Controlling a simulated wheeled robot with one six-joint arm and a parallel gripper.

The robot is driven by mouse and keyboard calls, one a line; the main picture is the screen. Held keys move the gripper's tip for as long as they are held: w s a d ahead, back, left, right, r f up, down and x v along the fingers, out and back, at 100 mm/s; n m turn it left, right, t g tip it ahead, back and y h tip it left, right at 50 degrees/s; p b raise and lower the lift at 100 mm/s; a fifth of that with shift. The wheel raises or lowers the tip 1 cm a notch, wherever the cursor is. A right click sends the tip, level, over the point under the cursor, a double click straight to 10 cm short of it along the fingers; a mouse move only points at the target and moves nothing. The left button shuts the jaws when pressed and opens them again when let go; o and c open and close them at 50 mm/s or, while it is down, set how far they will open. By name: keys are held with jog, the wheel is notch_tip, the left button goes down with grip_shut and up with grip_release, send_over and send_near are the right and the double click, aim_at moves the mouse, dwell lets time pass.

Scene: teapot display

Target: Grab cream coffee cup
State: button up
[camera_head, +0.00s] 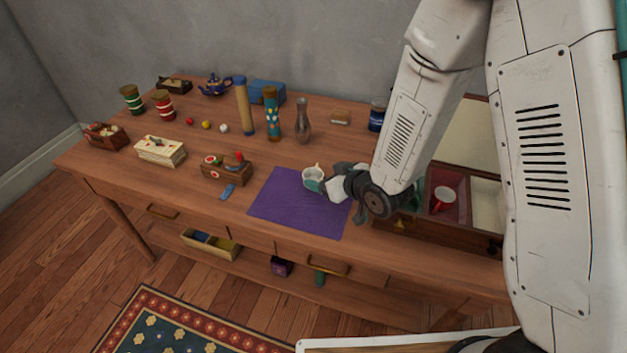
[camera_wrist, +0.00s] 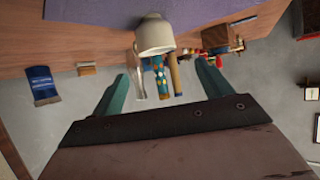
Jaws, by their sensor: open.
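The cream coffee cup (camera_head: 311,173) is at the back right part of the purple mat (camera_head: 285,212). In the wrist view the cup (camera_wrist: 155,36) shows at top centre, with the purple mat (camera_wrist: 105,28) behind it. My gripper (camera_head: 318,185) is right beside the cup in the head view and hides part of its lower side. In the wrist view my gripper (camera_wrist: 160,70) has its two teal fingers apart, with the cup lined up with the gap and just beyond the fingertips. Nothing is held. Contact with the cup cannot be made out.
Behind the cup stand a grey vase (camera_head: 303,125), a patterned cylinder (camera_head: 272,115) and a tan cylinder (camera_head: 243,108). A small toy crate (camera_head: 227,172) is left. The mat's left part is clear.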

aim_at(308, 172)
jog(key=x, duration=0.7)
jog(key=shift+d+f, duration=0.15)
jog(key=shift+f, duration=0.1)
jog(key=c, duration=1.1)
